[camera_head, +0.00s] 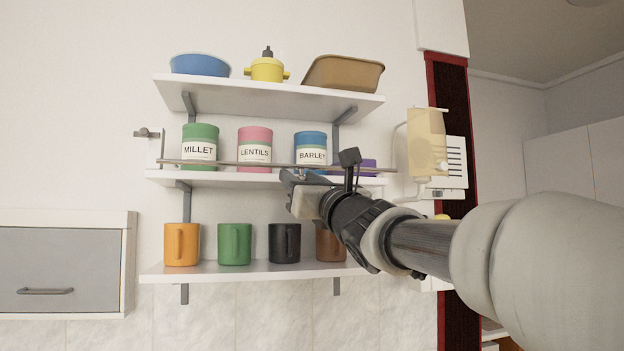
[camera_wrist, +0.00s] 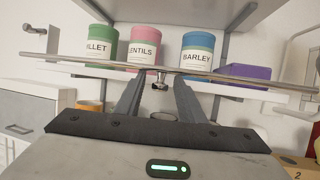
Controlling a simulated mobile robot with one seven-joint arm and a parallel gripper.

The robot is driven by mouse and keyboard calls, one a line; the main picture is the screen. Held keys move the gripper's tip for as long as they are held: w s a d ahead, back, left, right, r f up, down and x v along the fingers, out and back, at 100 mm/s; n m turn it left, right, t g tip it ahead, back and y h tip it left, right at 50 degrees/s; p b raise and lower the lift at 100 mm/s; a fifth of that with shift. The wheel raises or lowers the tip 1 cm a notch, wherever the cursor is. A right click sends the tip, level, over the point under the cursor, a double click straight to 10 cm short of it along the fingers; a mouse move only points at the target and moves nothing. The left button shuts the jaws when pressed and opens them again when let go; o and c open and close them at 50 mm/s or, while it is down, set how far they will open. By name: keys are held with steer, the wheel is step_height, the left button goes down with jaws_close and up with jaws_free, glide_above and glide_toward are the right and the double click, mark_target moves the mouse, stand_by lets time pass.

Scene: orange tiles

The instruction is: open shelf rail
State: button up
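The shelf rail (camera_head: 225,163) is a thin metal bar across the front of the middle shelf (camera_head: 215,180), level with the lower part of the canisters. It also spans the wrist view (camera_wrist: 100,66), with a small metal knob (camera_wrist: 160,82) below its middle. My gripper (camera_head: 290,181) is in front of the middle shelf, near the rail. In the wrist view my gripper (camera_wrist: 158,86) has its two fingers apart, with the knob showing between their tips. Nothing is seen held. The head view hides the knob, and the exact gap between fingers and knob cannot be told.
Behind the rail stand the millet (camera_head: 200,145), lentils (camera_head: 255,148) and barley (camera_head: 310,147) canisters and a purple box (camera_wrist: 246,78). Several mugs (camera_head: 235,243) stand on the lower shelf. A bowl, pot and basket fill the top shelf (camera_head: 265,98). A wall bracket (camera_head: 147,133) is left.

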jaws_close()
steer(key=shift+r+g+p, duration=0.3)
steer(key=shift+r+p, duration=0.2)
steer(key=shift+p, duration=0.45)
steer(key=r+p, duration=0.1)
steer(key=p, duration=0.2)
steer(key=shift+s+d+g+h+p, duration=0.1)
steer(key=shift+s+g+h+p, duration=0.05)
steer(key=shift+g+h+p, duration=0.2)
steer(key=p, duration=0.2)
steer(key=g+p, duration=0.1)
steer(key=p, duration=0.2)
steer(key=shift+s+r+m+g+h, duration=0.1)
steer(key=shift+r+m+g+h, duration=0.15)
steer(key=shift+m+h, duration=0.1)
steer(key=shift+p, duration=0.85)
steer(key=shift+f, duration=0.3)
